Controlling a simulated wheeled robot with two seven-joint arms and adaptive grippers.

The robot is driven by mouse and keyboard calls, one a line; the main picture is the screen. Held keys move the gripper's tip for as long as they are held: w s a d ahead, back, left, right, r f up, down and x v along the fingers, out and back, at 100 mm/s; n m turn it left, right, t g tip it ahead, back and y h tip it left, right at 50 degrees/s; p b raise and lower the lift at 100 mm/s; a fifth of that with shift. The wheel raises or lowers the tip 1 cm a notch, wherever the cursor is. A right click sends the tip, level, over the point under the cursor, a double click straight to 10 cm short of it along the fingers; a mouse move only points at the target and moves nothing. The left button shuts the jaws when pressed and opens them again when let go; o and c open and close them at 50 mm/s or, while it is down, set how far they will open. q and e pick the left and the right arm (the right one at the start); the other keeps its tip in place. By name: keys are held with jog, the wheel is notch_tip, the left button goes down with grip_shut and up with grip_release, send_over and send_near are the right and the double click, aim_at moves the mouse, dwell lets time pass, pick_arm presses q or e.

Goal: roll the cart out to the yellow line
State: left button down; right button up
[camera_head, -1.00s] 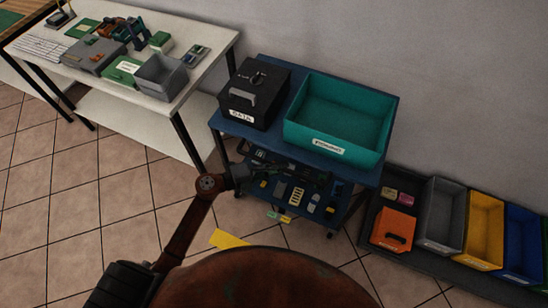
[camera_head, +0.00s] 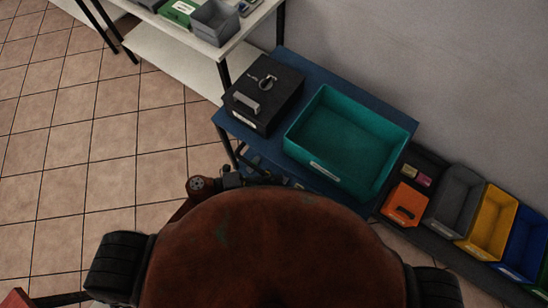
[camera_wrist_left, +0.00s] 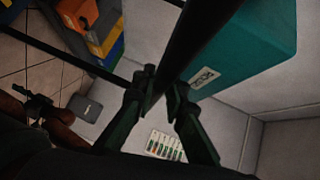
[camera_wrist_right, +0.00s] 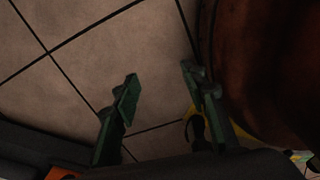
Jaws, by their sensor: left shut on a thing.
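The blue cart (camera_head: 330,198) stands near the wall, with a black lidded box (camera_head: 262,95) and a teal bin (camera_head: 392,150) on its top. My left gripper (camera_head: 234,180) is at the cart's near side, partly hidden by my own body. In the left wrist view my left gripper (camera_wrist_left: 158,98) is shut on a dark bar (camera_wrist_left: 193,35) of the cart, below the teal bin (camera_wrist_left: 245,48). My right gripper (camera_wrist_right: 160,90) is open and empty over the floor. A yellow patch (camera_wrist_right: 188,128) shows beyond it; I cannot tell whether it is the line.
A white table (camera_head: 262,18) stands close to the cart's left at the back. A low rack with an orange box (camera_head: 404,204), a grey bin (camera_head: 455,200) and a yellow bin (camera_head: 490,225) is close on the right. Open tiled floor (camera_head: 60,170) lies to the left.

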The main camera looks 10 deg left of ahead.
pick_arm(q)
jog(key=shift+s+a+f, duration=0.1)
jog(key=shift+s+a, duration=0.2)
jog(key=shift+s, duration=0.3)
jog(key=shift+s+a+r, duration=0.1)
jog(key=shift+s+a, duration=0.2)
jog(key=shift+s, duration=0.3)
jog(key=shift+s+a+f, duration=0.1)
jog(key=shift+s+a, duration=0.2)
jog(key=shift+s, duration=0.3)
jog(key=c, duration=1.9)
grip_release()
jog(key=shift+w, duration=0.1)
jog(key=shift+c, duration=0.2)
jog(key=shift+a, duration=0.1)
jog(key=v, duration=1.2)
